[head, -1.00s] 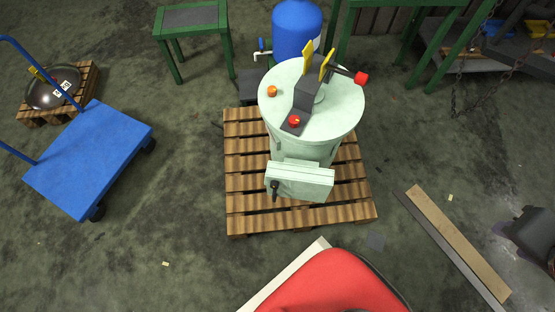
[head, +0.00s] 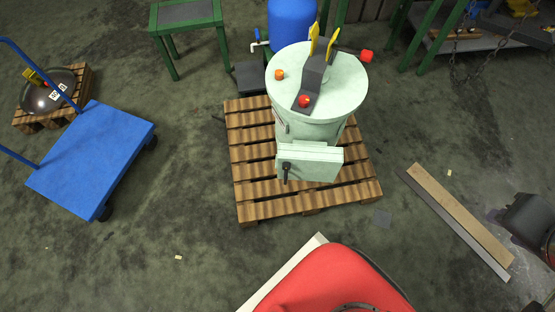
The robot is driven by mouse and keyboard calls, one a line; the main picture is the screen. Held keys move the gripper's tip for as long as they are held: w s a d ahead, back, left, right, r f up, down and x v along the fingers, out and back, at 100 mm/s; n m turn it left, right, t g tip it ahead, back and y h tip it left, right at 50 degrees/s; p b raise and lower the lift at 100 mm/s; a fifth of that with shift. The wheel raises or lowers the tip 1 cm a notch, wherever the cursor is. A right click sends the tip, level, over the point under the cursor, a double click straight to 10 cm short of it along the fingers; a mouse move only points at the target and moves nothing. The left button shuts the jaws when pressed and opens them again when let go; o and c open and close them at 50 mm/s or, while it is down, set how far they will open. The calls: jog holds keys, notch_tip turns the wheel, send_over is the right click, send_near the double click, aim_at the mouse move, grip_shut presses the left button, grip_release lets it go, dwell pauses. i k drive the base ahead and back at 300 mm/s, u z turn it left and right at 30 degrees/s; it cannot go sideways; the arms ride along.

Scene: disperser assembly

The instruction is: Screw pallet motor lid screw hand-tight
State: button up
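A pale green cylindrical motor housing (head: 298,124) stands upright on a wooden pallet (head: 250,203). Its round lid (head: 342,92) is on top. The lid carries a dark grey bracket (head: 312,76), two yellow upright levers (head: 331,42), an orange knob (head: 280,75) and a red knob (head: 305,101). A red-ended dark rod (head: 366,56) sticks out at the lid's far right. A pale green box (head: 318,161) with a black handle (head: 287,172) is on the housing's near side. I cannot tell which part is the lid screw. My gripper is not recognisable in view.
A green table (head: 188,14) and blue tank (head: 291,24) are behind the housing. Planks (head: 460,218) and a dark object (head: 530,220) lie right. Floor is open left of the pallet.

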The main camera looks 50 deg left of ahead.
aim_at(286, 165)
jog(key=u, duration=0.05)
jog(key=k, duration=1.65)
jog(key=u, duration=1.8)
jog(key=i, duration=1)
